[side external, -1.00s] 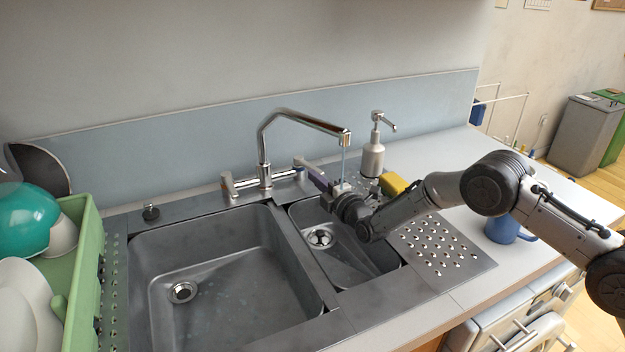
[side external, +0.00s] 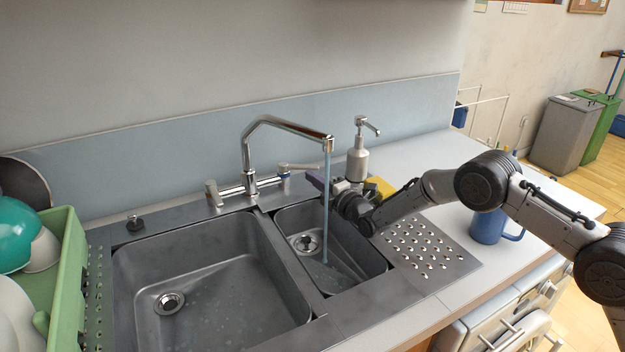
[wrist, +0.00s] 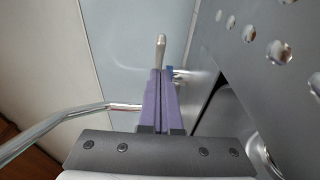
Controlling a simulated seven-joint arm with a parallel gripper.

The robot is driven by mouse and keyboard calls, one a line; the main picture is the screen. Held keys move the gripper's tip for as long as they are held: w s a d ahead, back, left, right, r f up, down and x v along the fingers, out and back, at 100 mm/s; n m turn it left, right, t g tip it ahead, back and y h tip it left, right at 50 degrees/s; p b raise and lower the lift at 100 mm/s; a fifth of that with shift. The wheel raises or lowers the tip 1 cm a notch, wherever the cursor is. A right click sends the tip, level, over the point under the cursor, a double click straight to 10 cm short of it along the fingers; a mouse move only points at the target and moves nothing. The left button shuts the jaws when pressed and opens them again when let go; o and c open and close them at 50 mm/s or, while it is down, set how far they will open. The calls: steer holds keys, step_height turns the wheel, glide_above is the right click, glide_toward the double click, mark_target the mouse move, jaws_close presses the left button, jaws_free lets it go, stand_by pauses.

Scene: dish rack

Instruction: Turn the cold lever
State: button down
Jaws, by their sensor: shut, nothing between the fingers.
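The cold lever (side external: 298,167) is a metal handle on a blue-ringed valve (side external: 284,176) at the right of the faucet base. It points right in the side view; the wrist view shows the lever (wrist: 161,46) beyond my fingertips, with the blue ring (wrist: 170,71) beside them. My gripper (side external: 312,178) has purple fingers, shut and empty, close to the lever's free end. The fingers also show in the wrist view (wrist: 160,76). I cannot tell whether they touch the lever. Water (side external: 326,210) runs from the spout (side external: 327,144) into the small basin.
The other handle (side external: 213,192) stands at the faucet's left. A soap dispenser (side external: 358,155) and yellow sponge (side external: 382,187) are close behind my gripper. A blue mug (side external: 489,226) is at right, a green dish rack (side external: 62,265) at left. The large basin (side external: 215,275) is empty.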

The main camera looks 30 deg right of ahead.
mark_target(311, 169)
stand_by(0.3)
steer(key=s+d, duration=0.1)
steer(key=s, duration=0.2)
steer(key=s+d, duration=0.2)
steer(key=s, duration=0.1)
steer(key=s+d, duration=0.1)
steer(key=s, duration=0.3)
steer(key=shift+d, duration=0.3)
steer(key=c, duration=1.4)
jaws_free()
steer(key=shift+s+d, duration=0.1)
steer(key=shift+s, duration=0.1)
steer(key=shift+o, duration=1.2)
steer(key=shift+s+a+r+y, duration=0.1)
steer(key=shift+a+r+y, duration=0.15)
steer(key=shift+y, duration=0.15)
steer(key=shift+o, duration=1.1)
steer(key=shift+a+n+y, duration=0.1)
steer(key=shift+n+y, duration=0.2)
steer(key=shift+n, duration=0.1)
steer(key=shift+o, duration=0.3)
steer(key=shift+w, duration=0.35)
steer(key=shift+w+d+f+n+y, duration=0.1)
steer(key=shift+w+d+n+y, duration=0.2)
steer(key=shift+w+d, duration=0.1)
steer(key=x, duration=1.3)
steer(key=shift+w+f, duration=0.2)
steer(key=shift+f, duration=0.05)
